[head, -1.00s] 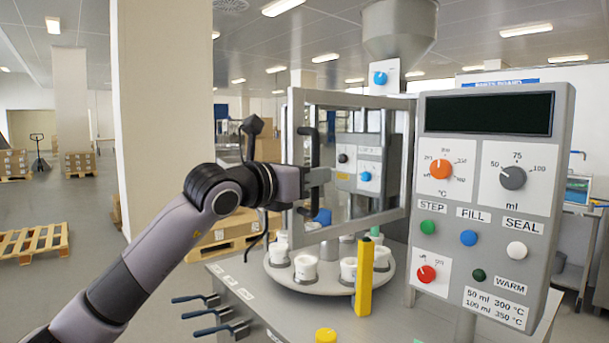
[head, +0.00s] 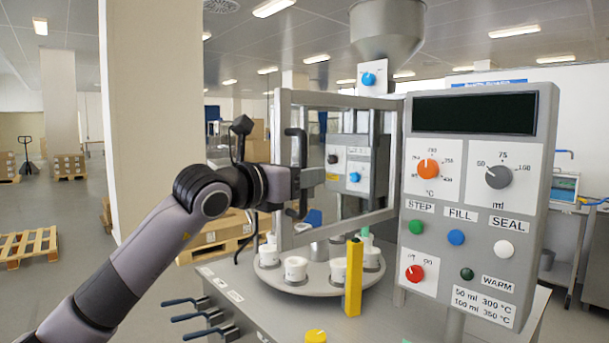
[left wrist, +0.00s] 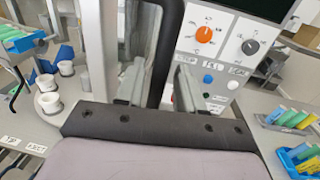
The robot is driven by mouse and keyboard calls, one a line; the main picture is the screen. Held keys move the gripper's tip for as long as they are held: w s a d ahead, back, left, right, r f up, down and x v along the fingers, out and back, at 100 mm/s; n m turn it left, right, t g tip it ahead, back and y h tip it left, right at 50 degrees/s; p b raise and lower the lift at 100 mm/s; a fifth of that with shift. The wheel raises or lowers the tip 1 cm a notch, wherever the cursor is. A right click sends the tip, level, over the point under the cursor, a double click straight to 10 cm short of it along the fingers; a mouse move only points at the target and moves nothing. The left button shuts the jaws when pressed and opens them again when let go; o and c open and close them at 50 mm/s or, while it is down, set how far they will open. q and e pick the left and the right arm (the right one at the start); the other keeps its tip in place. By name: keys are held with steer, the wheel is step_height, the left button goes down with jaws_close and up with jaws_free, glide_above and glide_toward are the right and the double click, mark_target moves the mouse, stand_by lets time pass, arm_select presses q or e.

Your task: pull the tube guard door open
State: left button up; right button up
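The tube guard door (head: 338,99) is a grey-framed clear panel over the turntable, left of the control panel. I cannot tell whether it stands ajar. Its black upright handle (head: 302,146) is on its left post. My left gripper (head: 312,178) is at the handle's lower half in the head view. In the left wrist view the handle (left wrist: 164,50) runs between the two grey fingers of my left gripper (left wrist: 160,88). The right finger appears to have a small gap to the handle, so the gripper looks open around it. My right gripper is not in view.
The control panel (head: 470,205) stands close on the right. The round turntable (head: 300,285) with several white cups is below the door. A yellow post (head: 353,278) rises at its front. Blue-handled levers (head: 190,308) stick out at the table's left.

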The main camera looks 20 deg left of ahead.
arm_select(q)
steer(key=b+v, duration=0.2)
steer(key=v, duration=0.4)
steer(key=shift+s, duration=0.35)
